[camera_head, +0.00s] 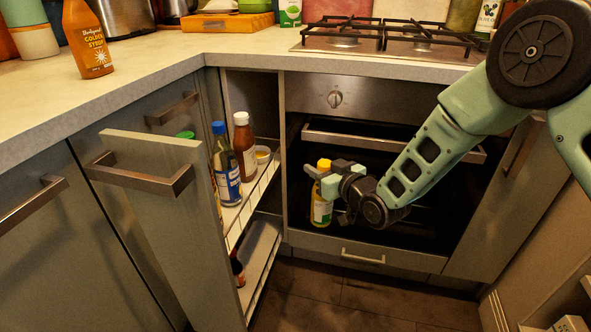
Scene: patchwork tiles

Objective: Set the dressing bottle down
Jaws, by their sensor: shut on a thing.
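The dressing bottle (321,209) has a yellow body and a yellow cap. My gripper (322,178) is shut on its upper part and holds it roughly upright in the air. It is in front of the dark oven door, to the right of the pulled-out rack. The gripper partly hides the bottle's neck, and the fingertips are small and hard to make out.
A pull-out cabinet rack (248,205) stands open at the left. Its upper shelf holds a blue-capped bottle (226,165), a brown sauce bottle (244,145) and a small bowl (262,155). A syrup bottle (86,42) stands on the counter (150,78). The oven (400,180) is behind.

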